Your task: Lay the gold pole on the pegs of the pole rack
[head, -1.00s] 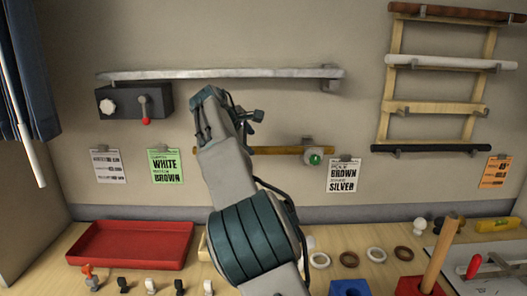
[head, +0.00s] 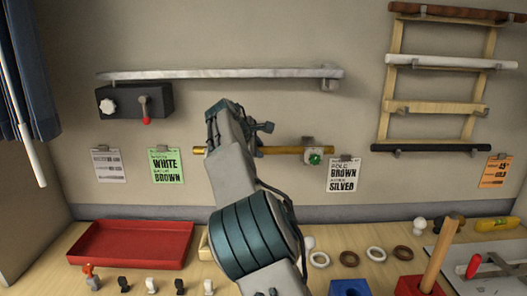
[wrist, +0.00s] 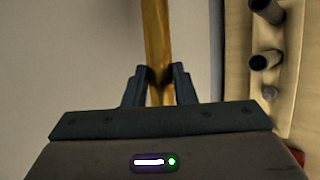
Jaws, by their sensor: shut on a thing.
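The gold pole (head: 282,150) lies level along the back wall, left of the rack. Its right part is at a wall bracket (head: 309,142) with a green knob (head: 314,158). My gripper (wrist: 160,75) is shut on the gold pole (wrist: 156,30), which passes between its fingers in the wrist view. In the head view my arm hides the fingertips and part of the pole. The pole rack (head: 393,60) is a pale wooden frame at the upper right. It bears a brown pole (head: 455,13), a white pole (head: 450,62) and a black pole (head: 430,148). Its pale third bar (head: 435,107) has grey pegs and no pole visible on it.
Cards hang below. The table holds a red tray (head: 130,245), several rings and an upright wooden post (head: 440,250).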

